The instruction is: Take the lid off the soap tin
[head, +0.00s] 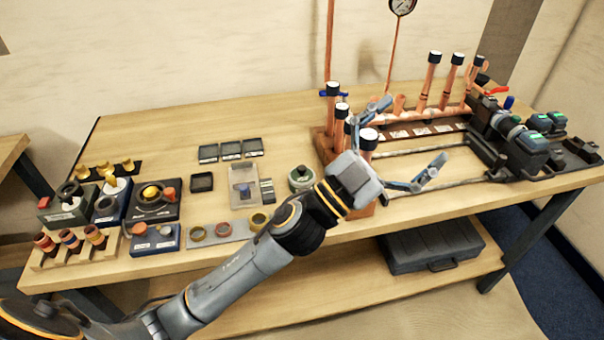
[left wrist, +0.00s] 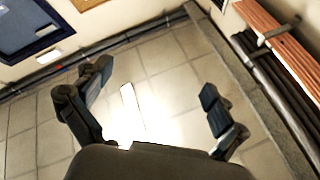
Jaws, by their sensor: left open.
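In the left wrist view the open fingers (left wrist: 155,82) frame only tiled floor. My right gripper is not in view.
The copper manifold (head: 430,122) with upright capped pipes and rails fills the right of the bench. A clear tray (head: 243,195) and small dark boxes (head: 231,150) lie left of the tin. Fittings and rings crowd the left end. A grey case (head: 430,247) lies on the lower shelf.

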